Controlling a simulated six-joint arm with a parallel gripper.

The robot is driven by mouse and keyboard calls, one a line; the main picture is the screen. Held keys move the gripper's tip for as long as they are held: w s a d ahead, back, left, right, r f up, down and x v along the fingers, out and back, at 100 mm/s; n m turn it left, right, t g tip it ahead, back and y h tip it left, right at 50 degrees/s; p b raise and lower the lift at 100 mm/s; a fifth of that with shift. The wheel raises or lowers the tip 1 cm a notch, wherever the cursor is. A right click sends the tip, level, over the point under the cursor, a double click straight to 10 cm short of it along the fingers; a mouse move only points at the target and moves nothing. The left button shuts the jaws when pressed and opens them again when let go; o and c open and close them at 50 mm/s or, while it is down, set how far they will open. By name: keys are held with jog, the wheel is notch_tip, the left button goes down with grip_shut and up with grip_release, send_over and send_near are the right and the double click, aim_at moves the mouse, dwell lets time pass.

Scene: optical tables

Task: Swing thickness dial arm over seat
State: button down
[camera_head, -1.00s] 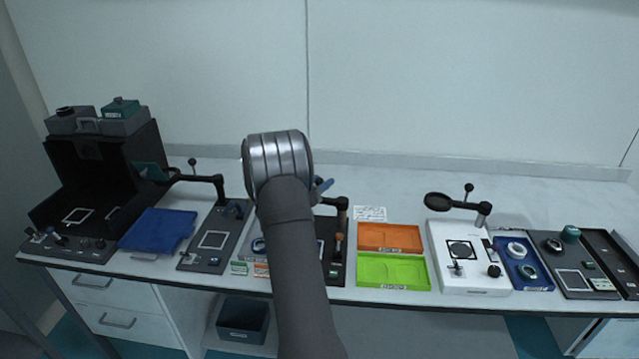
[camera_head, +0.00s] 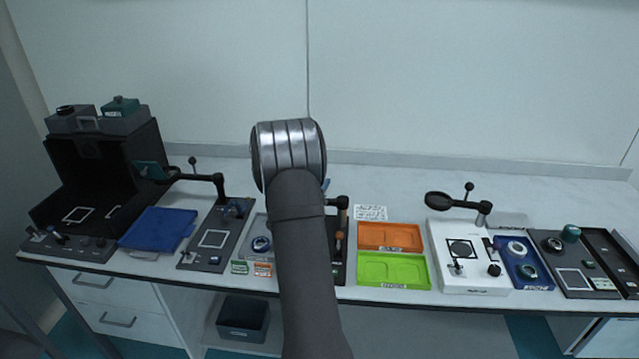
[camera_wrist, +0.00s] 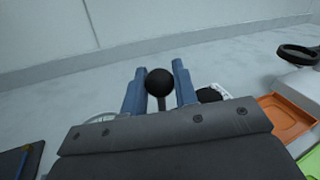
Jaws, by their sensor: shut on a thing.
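In the wrist view, the two blue fingers of my gripper (camera_wrist: 158,76) stand either side of a black ball knob (camera_wrist: 160,84) on a thin stem, shut on it. A pale ring (camera_wrist: 100,117) shows left of the fingers and a black round part (camera_wrist: 209,95) right of them. In the head view, my arm covers most of the middle station; its dark base (camera_head: 338,267) and black post top (camera_head: 339,202) show to the right. The held knob and the seat are hidden there; only a bit of blue finger (camera_head: 326,184) shows.
Similar swing arms stand at the left station (camera_head: 200,178) and the white right station (camera_head: 455,203). Orange (camera_head: 390,228) and green (camera_head: 392,283) trays lie right of my arm. A blue tray (camera_head: 157,231) lies left. The strip behind the stations is mostly clear.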

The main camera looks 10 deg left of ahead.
jog(key=shift+s+d+r+n+t+y, duration=0.1)
jog(key=shift+s+n+t+y, duration=0.2)
jog(key=shift+n+y, duration=0.45)
jog(key=shift+s+d+f+n+t+y, duration=0.1)
jog(key=shift+s+n+y, duration=0.35)
jog(key=shift+y, duration=0.6)
jog(key=shift+s+d+r+n+t+y, duration=0.1)
jog(key=shift+s+n+t+y, duration=0.15)
jog(key=shift+n+y, duration=0.5)
jog(key=shift+s, duration=0.1)
jog(key=c, duration=1.2)
grip_release()
jog(key=s, duration=1.1)
jog(key=s+a, duration=0.1)
jog(key=s, duration=0.5)
jog(key=shift+s, duration=0.2)
